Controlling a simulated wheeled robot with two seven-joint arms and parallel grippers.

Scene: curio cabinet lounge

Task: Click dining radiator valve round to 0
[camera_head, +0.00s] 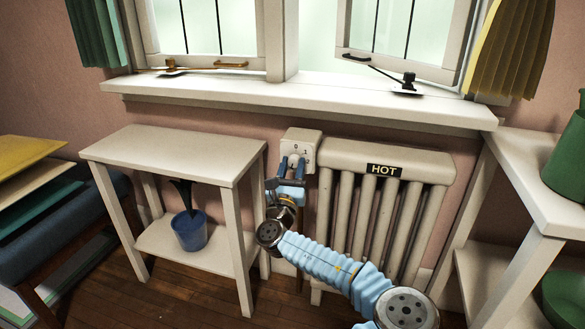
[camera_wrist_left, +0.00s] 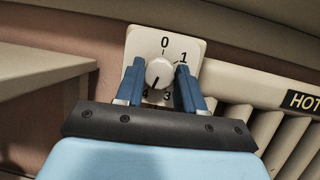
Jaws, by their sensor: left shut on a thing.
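The dining radiator valve is a round white knob (camera_wrist_left: 159,72) on a square cream dial plate (camera_wrist_left: 192,48) on the wall. It also shows in the head view, where the plate (camera_head: 312,137) sits left of the radiator. The digits 0, 1, 3 and 4 are readable in the wrist view; 2 is hidden behind a finger. The knob's black pointer line points down and left, near 4. My left gripper (camera_wrist_left: 160,85) has its blue fingers on either side of the knob, shut on it; it also shows in the head view (camera_head: 292,167). My right gripper is out of view.
The cream radiator (camera_head: 390,155) with a HOT label stands right of the dial. A white side table (camera_head: 170,150) with a blue pot (camera_head: 190,231) on its lower shelf stands left. The windowsill (camera_head: 300,95) runs above. White shelving (camera_head: 540,185) is at right.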

